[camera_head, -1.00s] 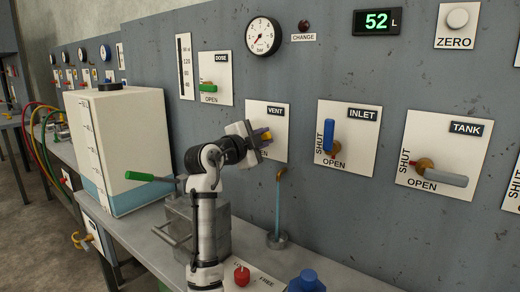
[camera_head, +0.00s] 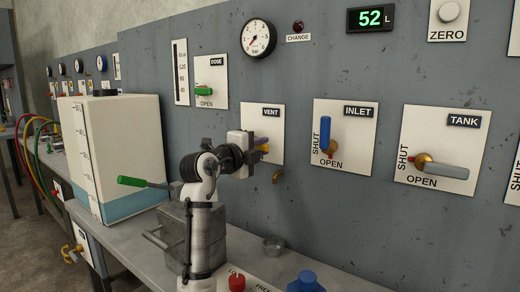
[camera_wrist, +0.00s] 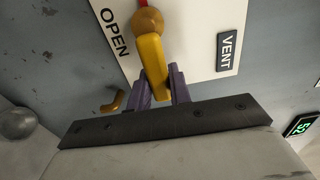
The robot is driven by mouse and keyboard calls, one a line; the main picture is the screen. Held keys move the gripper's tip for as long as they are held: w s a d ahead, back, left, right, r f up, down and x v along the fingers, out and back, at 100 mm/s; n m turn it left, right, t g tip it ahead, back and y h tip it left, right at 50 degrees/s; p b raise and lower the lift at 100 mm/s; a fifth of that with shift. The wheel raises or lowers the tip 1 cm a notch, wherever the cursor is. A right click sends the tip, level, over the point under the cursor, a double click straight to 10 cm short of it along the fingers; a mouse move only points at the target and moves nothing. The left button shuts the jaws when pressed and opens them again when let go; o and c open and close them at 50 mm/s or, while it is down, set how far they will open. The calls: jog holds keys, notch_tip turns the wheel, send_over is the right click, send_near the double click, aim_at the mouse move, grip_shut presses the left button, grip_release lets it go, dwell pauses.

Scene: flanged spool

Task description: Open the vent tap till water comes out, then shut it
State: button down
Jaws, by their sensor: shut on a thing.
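The vent tap's yellow handle (camera_wrist: 153,66) shows in the wrist view, running from its round brass hub (camera_wrist: 148,20) down between my purple fingers. My gripper (camera_head: 261,144) is shut on this handle in front of the white VENT plate (camera_head: 272,118). In the head view my gripper hides most of the handle, so its exact angle is hard to tell there. The brass vent spout (camera_head: 278,176) sticks out below the plate; it also shows in the wrist view (camera_wrist: 112,102). A small metal cup (camera_head: 273,244) stands under it. No water stream shows between spout and cup.
The blue INLET handle (camera_head: 325,134) and grey TANK handle (camera_head: 441,170) are to the right. A white tank (camera_head: 122,150) and a grey metal box (camera_head: 174,240) stand left of my arm. A red knob (camera_head: 237,282) and blue knob (camera_head: 306,282) are at the bench front.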

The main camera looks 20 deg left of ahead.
jog(key=c, duration=1.3)
grip_release()
jog(key=b+v, duration=0.2)
jog(key=v, duration=1.1)
jog(key=shift+s+a, duration=0.1)
jog(key=shift+s, duration=0.3)
